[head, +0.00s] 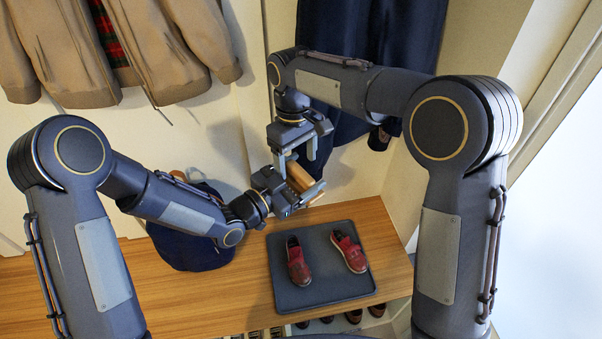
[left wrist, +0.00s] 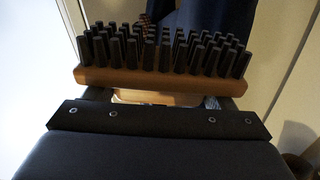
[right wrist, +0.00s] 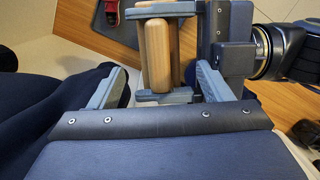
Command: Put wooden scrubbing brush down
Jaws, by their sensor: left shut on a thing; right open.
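The wooden scrubbing brush (head: 299,177) is held above the bench, behind the tray. My left gripper (head: 305,187) is shut on it. In the left wrist view the brush (left wrist: 160,82) shows its wooden edge and dark bristles across the fingers. In the right wrist view the wooden brush (right wrist: 154,55) lies between the left gripper's fingers. My right gripper (head: 298,153) is open just above and behind the brush. In the right wrist view the right gripper's fingers (right wrist: 160,88) are spread wide, with the brush beyond them; I cannot tell whether they touch it.
A dark tray (head: 325,294) with two red shoes (head: 299,262) lies on the wooden bench (head: 215,300). A dark blue bag (head: 190,245) stands at its left. Jackets (head: 125,50) and a navy garment (head: 335,30) hang behind. More shoes (head: 354,316) sit below. The bench right of the tray is bare.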

